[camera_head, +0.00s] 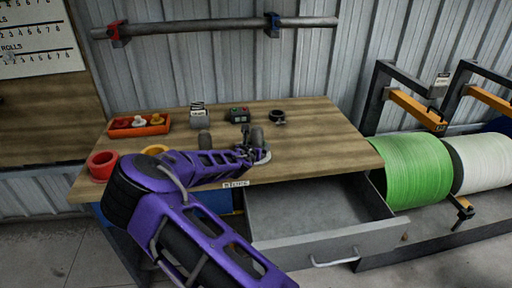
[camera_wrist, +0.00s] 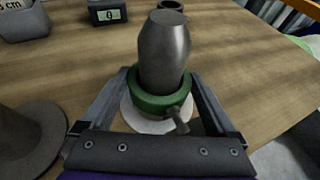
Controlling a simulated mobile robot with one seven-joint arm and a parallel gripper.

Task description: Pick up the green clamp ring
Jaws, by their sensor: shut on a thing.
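The green clamp ring (camera_wrist: 158,104) shows in the wrist view, around the lower part of a grey, round-topped post (camera_wrist: 165,48). A small grey screw lug (camera_wrist: 180,122) sticks out at its near right. A pale disc (camera_wrist: 142,122) shows beneath the ring. My gripper (camera_wrist: 160,92) has one finger at each side of the ring and is shut on it. In the head view my gripper (camera_head: 252,150) is over the middle of the workbench, by the post (camera_head: 257,134); the ring cannot be made out there.
A second grey flared post (camera_wrist: 24,140) stands close on the left. A grey bin (camera_wrist: 22,20), a display box (camera_wrist: 108,11) and a dark ring (camera_head: 278,117) lie behind. The workbench (camera_head: 325,140) is clear at right; an open drawer (camera_head: 310,212) juts out below.

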